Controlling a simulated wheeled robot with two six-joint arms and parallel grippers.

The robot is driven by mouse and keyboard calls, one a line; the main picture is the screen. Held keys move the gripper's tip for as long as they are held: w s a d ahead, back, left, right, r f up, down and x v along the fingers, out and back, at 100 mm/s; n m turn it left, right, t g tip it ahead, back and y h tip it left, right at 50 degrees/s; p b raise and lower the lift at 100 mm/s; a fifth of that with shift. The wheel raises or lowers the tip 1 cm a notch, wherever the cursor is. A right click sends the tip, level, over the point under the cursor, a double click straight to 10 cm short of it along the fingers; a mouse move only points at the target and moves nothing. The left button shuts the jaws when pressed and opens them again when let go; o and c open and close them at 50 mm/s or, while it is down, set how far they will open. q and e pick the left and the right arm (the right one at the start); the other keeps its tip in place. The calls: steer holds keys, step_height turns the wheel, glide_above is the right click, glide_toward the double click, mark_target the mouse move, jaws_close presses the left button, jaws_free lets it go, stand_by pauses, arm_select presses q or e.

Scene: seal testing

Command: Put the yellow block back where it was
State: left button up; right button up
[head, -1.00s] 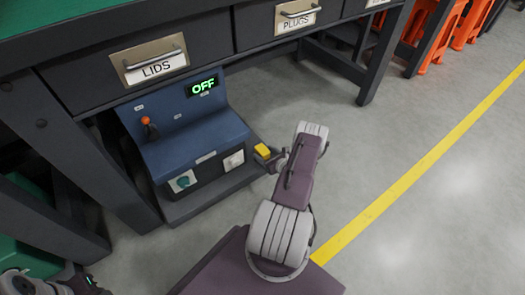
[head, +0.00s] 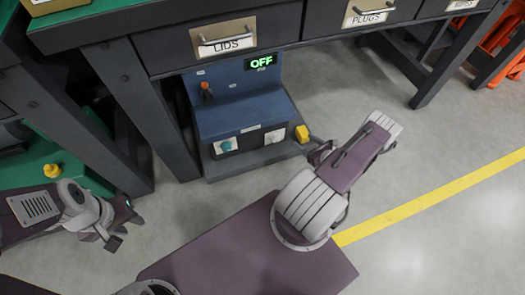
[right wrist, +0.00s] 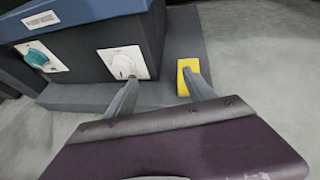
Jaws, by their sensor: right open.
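The yellow block (head: 302,133) stands on the right end of the grey base (head: 262,158) of the blue test machine (head: 240,110). It also shows in the right wrist view (right wrist: 187,76), at the tip of the right-hand finger, which overlaps its lower part; I cannot tell whether they touch. My right gripper (head: 317,148) is open, with nothing between its fingers (right wrist: 160,82), close in front of the block. My left gripper (head: 126,231) is open and empty at the lower left, far from the block.
The machine's display (head: 261,62) reads OFF. It has an orange-tipped lever (head: 206,87), a teal knob (head: 227,145) and a white dial (right wrist: 123,66). A bench with drawers labelled LIDS (head: 227,45) and PLUGS overhangs it. A yellow knobbed part (head: 52,170) sits on green at left.

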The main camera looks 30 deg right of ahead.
steer(key=w+a+r+n+g+y, duration=0.2)
steer(key=a+r+n+g+y, duration=0.2)
steer(key=a+r+n, duration=0.45)
steer(key=w+a+r+n+g+y, duration=0.2)
steer(key=a+r+n+g+y, duration=0.3)
steer(key=a, duration=0.7)
steer(key=s+a+r+n+g+h, duration=0.1)
steer(key=s+a+r+n+h, duration=0.3)
steer(key=n, duration=0.7)
steer(key=s+a+r+n+g+h, duration=0.2)
steer(key=s+a+r+n+h, duration=0.2)
steer(key=r+n, duration=0.3)
steer(key=s+a+n, duration=0.1)
steer(key=n, duration=0.3)
steer(key=shift+a, duration=0.25)
step_height(320, 180, up, 52)
steer(key=p, duration=5.2)
